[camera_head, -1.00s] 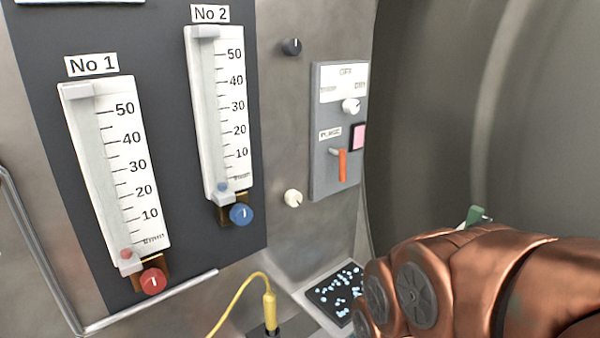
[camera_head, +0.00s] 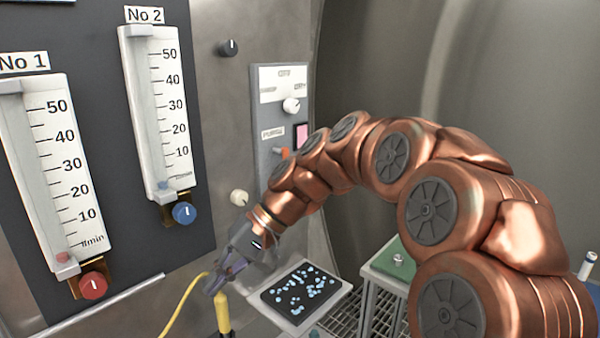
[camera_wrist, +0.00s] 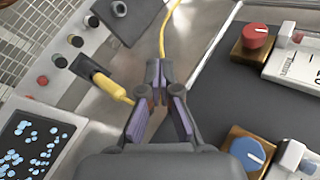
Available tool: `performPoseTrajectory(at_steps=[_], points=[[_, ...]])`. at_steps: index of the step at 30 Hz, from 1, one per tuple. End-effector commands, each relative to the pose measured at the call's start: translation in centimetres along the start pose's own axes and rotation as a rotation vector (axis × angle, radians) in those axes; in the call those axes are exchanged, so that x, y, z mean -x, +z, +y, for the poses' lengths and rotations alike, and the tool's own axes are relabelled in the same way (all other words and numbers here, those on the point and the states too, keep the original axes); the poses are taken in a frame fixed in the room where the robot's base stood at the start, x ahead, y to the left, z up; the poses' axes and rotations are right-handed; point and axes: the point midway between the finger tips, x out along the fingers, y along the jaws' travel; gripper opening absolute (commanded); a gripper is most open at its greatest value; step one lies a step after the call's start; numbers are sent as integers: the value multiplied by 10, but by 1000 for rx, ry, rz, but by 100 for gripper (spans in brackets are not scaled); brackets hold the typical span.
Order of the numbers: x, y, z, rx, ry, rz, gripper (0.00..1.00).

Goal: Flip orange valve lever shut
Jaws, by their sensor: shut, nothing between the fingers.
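The orange valve lever (camera_head: 281,152) is on a grey panel on the steel wall in the head view. Only its upper part shows; my copper arm hides the rest. My gripper (camera_head: 213,284) is shut and empty, pointing down, below and to the left of the lever and well apart from it. In the wrist view my gripper (camera_wrist: 157,75) shows its fingertips together, near a yellow cable and plug. The lever is not in the wrist view.
Two flow gauges (camera_head: 157,110) with a red knob (camera_head: 93,285) and a blue knob (camera_head: 185,212) stand left. A yellow plug (camera_head: 222,312) is close to my gripper. A green-topped stand (camera_head: 398,260) is right.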

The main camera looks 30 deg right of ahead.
Motion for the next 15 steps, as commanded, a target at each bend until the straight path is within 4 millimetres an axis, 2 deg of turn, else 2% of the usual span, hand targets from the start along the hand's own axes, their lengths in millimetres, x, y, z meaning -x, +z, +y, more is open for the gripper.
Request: performPoseTrajectory(at_steps=[1, 3, 8, 12, 15], points=[[14, -23, 1, -21, -65, 32, 0], [39, -52, 0, -39, -157, 81, 0], [108, -109, 13, -70, -350, 209, 0], [180, -148, 45, -85, -499, 346, 0], [229, -166, 74, -87, -584, 444, 0]])
